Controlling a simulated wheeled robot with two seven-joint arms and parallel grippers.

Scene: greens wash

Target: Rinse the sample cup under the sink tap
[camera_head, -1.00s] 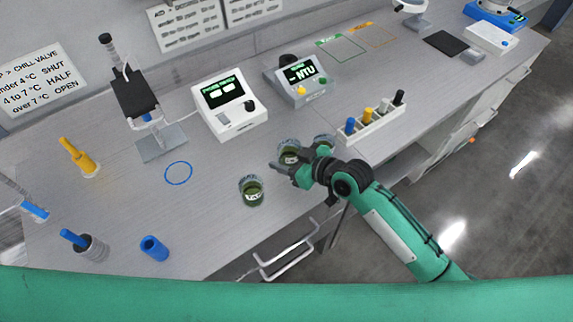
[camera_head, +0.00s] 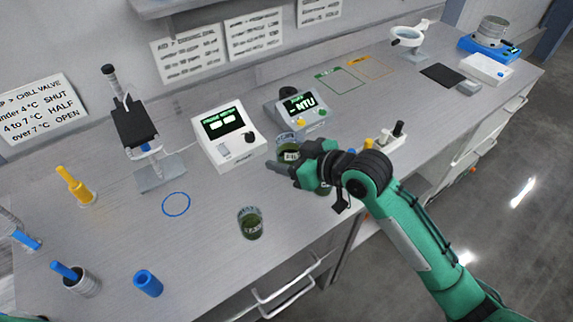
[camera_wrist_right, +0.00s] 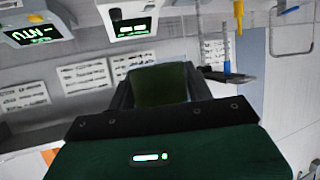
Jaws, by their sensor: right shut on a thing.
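My right gripper (camera_head: 284,161) is shut on a clear cup of dark green contents (camera_head: 288,146), held above the bench in front of the NTU meter. In the right wrist view the green cup (camera_wrist_right: 160,85) sits between the two fingers. A second cup with green contents (camera_head: 250,224) stands on the bench near the front edge. Another cup (camera_head: 322,189) is mostly hidden behind my right gripper. I cannot tell by any label which cup is the sample cup. No sink basin or tap can be made out clearly.
The NTU meter (camera_head: 300,108) and a white meter with a green display (camera_head: 228,137) stand behind the held cup. A rack with coloured pegs (camera_head: 390,146) is right of the gripper. The bench around the blue ring (camera_head: 176,204) is clear.

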